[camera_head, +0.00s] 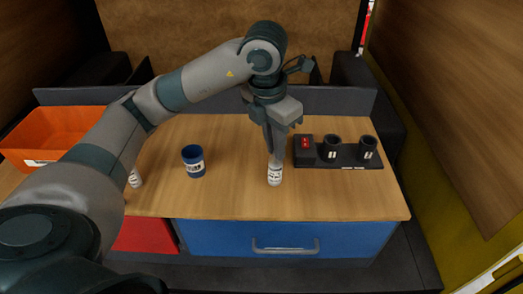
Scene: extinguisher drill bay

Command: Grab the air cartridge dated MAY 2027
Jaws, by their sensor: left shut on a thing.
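A white cartridge (275,176) with a dark label stands upright near the middle of the wooden worktop; its label is too small to read. My left gripper (274,150) reaches down from above and is shut on the top of this cartridge. A second white cartridge (135,179) is at the left, partly hidden behind my left arm; its date cannot be read either. My right gripper is not in view.
A blue cup (194,162) with a label stands left of the held cartridge. A black base (345,162) with a red-lit box (304,143) and two dark cups is at the right. An orange bin (55,130) is at far left. A blue drawer (220,238) is below.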

